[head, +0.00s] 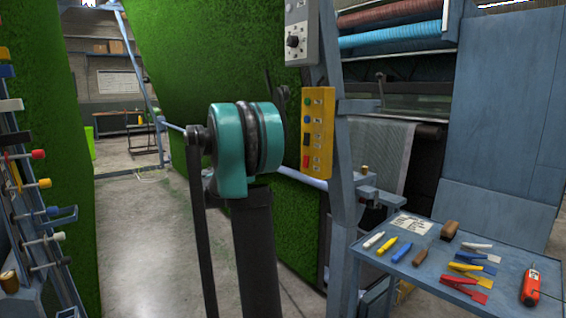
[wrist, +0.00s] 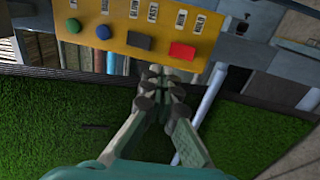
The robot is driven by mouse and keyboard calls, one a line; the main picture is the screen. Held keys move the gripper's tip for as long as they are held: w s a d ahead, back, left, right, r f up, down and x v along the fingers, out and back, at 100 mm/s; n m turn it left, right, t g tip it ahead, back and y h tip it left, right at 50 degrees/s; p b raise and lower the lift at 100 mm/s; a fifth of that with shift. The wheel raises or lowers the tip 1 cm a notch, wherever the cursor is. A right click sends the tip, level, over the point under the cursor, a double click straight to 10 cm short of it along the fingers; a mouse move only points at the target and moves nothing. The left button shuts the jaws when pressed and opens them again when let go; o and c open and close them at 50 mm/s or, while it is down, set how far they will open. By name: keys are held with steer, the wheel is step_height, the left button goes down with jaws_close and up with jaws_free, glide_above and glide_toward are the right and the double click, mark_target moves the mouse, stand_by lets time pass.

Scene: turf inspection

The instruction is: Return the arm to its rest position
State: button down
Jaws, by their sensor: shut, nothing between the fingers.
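My gripper (wrist: 162,74) shows in the wrist view with its two fingers together and nothing between them. Its tips point toward the lower edge of the yellow control panel (wrist: 140,32), between and below the black button (wrist: 139,42) and the red button (wrist: 182,51). I cannot tell whether the tips touch the panel. In the head view my arm's teal joint stands upright in the middle, left of the same yellow panel (head: 317,132). I cannot make out the gripper in the head view.
A blue side table (head: 430,266) at lower right holds markers, coloured tools and a red device (head: 531,285). A blue post (head: 343,200) carries the panel. Green turf (head: 165,50) hangs behind my arm. A tool rack (head: 30,200) stands left. Concrete floor (head: 150,230) is clear.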

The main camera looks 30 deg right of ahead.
steer(key=shift+a, duration=0.5)
steer(key=s+a+f+t+y, duration=0.1)
steer(key=s+a+f+y, duration=0.5)
steer(key=f, duration=0.5)
steer(key=s+a+f+t+y, duration=0.1)
steer(key=s+a+f+y, duration=0.35)
steer(key=s+f, duration=0.4)
steer(key=s+a+f+y, duration=0.4)
steer(key=s+a+f, duration=0.2)
steer(key=a, duration=0.5)
steer(key=s+a+f+y, duration=0.5)
steer(key=s+a+f, duration=0.2)
steer(key=a+f, duration=0.3)
steer(key=shift+a+f+m+t, duration=0.3)
steer(key=shift+a+m+t, duration=0.1)
